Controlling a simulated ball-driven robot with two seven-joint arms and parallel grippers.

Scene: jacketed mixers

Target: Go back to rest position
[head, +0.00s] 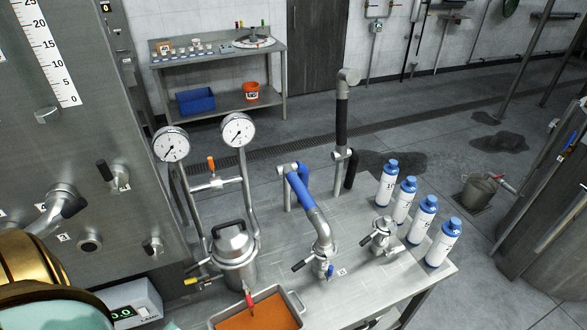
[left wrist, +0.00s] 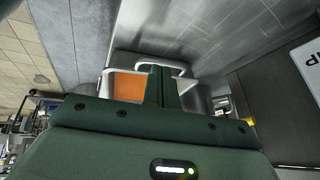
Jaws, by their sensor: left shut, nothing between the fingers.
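My left gripper (left wrist: 162,86) shows in the left wrist view as two dark green fingers side by side, closed with nothing between them. Behind the fingers is a metal tray with orange contents (left wrist: 127,86); the gripper looks apart from it, though the exact gap cannot be told. In the head view the fingers of my left gripper are not visible. My right gripper is in neither view.
A steel bench carries a lidded pot (head: 235,262), an orange-filled tray (head: 257,318), valves, a blue-sleeved pipe (head: 302,190) and several white bottles (head: 403,200). Two gauges (head: 171,144) stand above. A large steel panel (head: 75,120) fills the left. Open floor lies behind the bench.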

